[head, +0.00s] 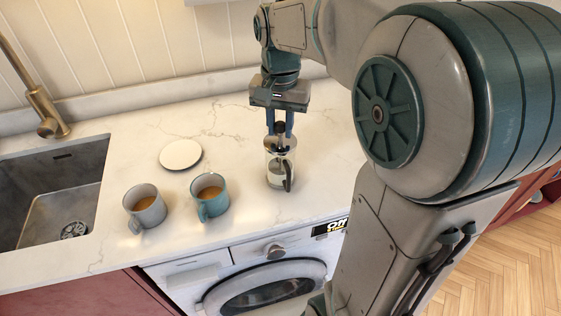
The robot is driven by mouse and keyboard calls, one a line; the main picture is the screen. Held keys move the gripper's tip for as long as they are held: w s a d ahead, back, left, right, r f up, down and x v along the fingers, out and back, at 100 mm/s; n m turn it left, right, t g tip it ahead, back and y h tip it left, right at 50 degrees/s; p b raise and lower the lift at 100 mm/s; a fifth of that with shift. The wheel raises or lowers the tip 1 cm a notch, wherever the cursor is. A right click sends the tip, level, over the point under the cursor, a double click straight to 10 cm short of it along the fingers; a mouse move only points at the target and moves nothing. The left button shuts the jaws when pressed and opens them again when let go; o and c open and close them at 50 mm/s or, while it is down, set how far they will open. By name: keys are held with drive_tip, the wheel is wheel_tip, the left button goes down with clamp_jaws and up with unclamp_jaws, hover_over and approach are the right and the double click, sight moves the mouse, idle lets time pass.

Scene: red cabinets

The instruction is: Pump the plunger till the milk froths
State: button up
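The milk frother (281,169) is a clear glass jug with a dark handle at its front. It stands upright on the marble counter, with pale milk low inside. Its plunger knob (280,128) is dark and stands above the lid. My gripper (280,131) points straight down over the jug, with its two blue fingers on either side of the knob. I cannot tell whether the fingers touch the knob. The plunger's disc inside the glass is too small to make out.
A grey mug (144,208) and a teal mug (210,197), both with brown drink, stand left of the jug. A white round plate or coaster (181,155) lies behind them. A sink (62,190) with a brass tap (42,103) is at far left. The counter right of the jug is clear.

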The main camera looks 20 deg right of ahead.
idle(0.3)
wheel_tip(320, 180, up, 5)
drive_tip(key=p, duration=0.4)
drive_tip(key=shift+f+b, duration=1.65)
drive_tip(key=shift+f, duration=0.85)
wheel_tip(320, 180, up, 5)
drive_tip(key=p, duration=0.4)
drive_tip(key=shift+r, duration=0.1)
